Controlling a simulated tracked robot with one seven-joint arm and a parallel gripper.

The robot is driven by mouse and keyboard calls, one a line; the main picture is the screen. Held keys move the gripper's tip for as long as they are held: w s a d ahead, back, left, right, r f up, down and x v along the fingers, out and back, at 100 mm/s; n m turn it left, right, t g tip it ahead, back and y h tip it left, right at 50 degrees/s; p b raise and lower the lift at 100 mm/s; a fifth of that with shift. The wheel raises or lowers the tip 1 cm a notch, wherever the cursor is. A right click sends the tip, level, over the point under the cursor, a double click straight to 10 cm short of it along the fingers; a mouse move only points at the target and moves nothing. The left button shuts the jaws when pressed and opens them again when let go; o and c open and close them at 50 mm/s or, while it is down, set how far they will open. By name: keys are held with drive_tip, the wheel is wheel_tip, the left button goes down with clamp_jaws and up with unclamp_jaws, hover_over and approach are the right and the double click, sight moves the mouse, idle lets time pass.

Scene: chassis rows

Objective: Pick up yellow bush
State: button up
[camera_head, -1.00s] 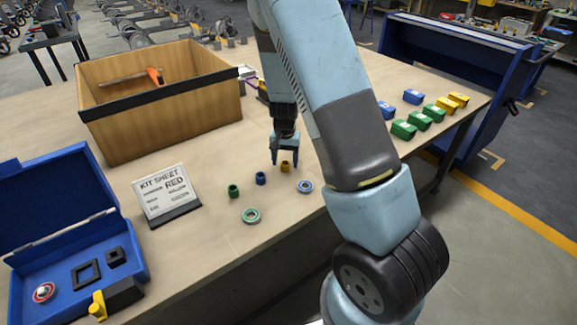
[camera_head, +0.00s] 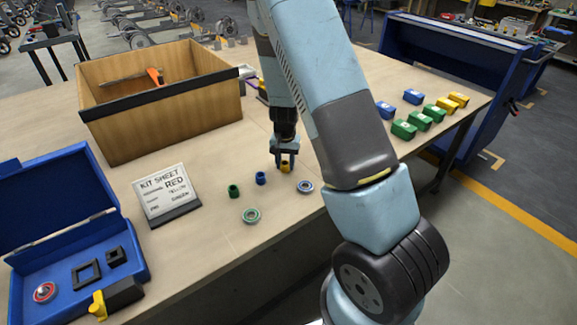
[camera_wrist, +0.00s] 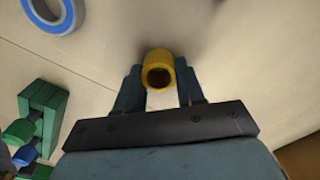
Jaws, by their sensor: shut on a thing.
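The yellow bush (camera_head: 285,168) is a small hollow cylinder on the wooden table. My gripper (camera_head: 285,163) is down around it, with one finger on each side. In the wrist view the yellow bush (camera_wrist: 158,72) sits between the fingertips of my gripper (camera_wrist: 160,84), its round bore facing the camera. The jaws are shut on it. Whether its base still touches the table is hard to tell. A blue bush (camera_head: 261,178) and a green bush (camera_head: 234,190) stand to its left.
A blue-rimmed ring (camera_head: 305,187) lies close to the right, and a green ring (camera_head: 251,216) lies nearer the front. A kit sheet (camera_head: 167,194), an open blue case (camera_head: 75,245) and a wooden box (camera_head: 165,115) are to the left. Small coloured boxes (camera_head: 420,119) stand at right.

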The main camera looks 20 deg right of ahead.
drive_tip(key=shift+r, duration=0.3)
wheel_tip(320, 180, up, 2)
drive_tip(key=shift+r, duration=0.15)
drive_tip(key=s+a+r, duration=0.6)
drive_tip(key=s+r, duration=0.4)
drive_tip(key=s, duration=0.2)
drive_tip(key=shift+s+a, duration=0.2)
drive_tip(key=shift+s, duration=0.05)
idle(0.3)
